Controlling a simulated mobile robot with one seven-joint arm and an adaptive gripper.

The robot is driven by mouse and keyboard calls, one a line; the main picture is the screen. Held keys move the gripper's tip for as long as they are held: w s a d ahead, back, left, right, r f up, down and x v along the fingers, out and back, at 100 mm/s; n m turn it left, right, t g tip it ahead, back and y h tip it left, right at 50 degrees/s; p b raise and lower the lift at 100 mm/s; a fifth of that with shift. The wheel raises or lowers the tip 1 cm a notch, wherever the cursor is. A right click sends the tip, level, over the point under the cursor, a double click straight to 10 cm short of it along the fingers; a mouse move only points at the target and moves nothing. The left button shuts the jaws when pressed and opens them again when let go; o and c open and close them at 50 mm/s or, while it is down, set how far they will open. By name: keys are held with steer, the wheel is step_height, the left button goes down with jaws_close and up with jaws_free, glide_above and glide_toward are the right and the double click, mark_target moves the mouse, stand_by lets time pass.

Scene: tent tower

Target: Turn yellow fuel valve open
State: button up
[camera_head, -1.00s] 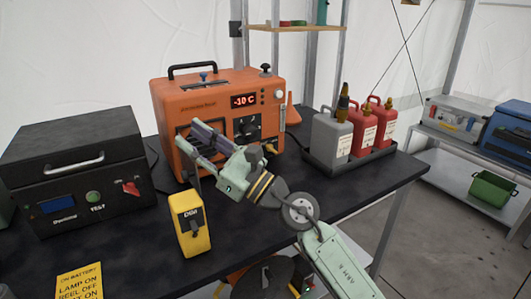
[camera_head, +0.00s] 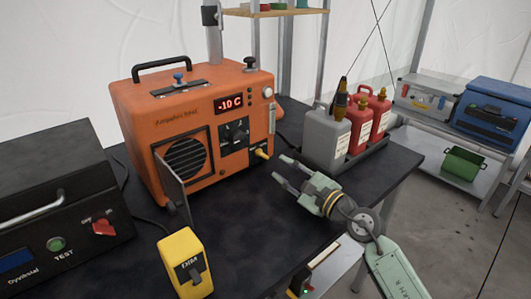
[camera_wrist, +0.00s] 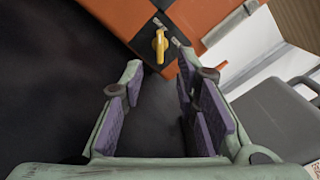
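The orange heater box (camera_head: 205,130) stands on the black table with its display reading -10 C. The yellow fuel valve (camera_head: 262,153) sticks out low on the right of its front face. In the wrist view the yellow valve handle (camera_wrist: 160,45) lies ahead of the fingers, pointing toward the bottom of the picture. My gripper (camera_head: 282,171) is open and empty, just to the right of and in front of the valve, not touching it. In the wrist view my gripper (camera_wrist: 158,85) shows its two purple-padded fingers spread apart, with the valve beyond the gap between them.
A grey can (camera_head: 326,138) and red cans (camera_head: 357,127) stand in a tray behind my gripper. A yellow handheld device (camera_head: 185,263) stands at the front. A black case (camera_head: 55,215) is at left. The heater's open flap (camera_head: 172,187) juts forward. Bare table (camera_head: 250,220) lies before the heater.

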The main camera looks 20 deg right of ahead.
mark_target(264, 156)
steer(key=p+x, duration=0.2)
steer(key=x, duration=0.4)
steer(key=shift+w+a+r, duration=0.1)
steer(key=shift+r, duration=0.1)
steer(key=shift+w+a+f+p, duration=0.2)
steer(key=shift+w+p, duration=0.25)
steer(key=shift+w, duration=0.2)
steer(key=shift+c, duration=0.3)
jaws_close()
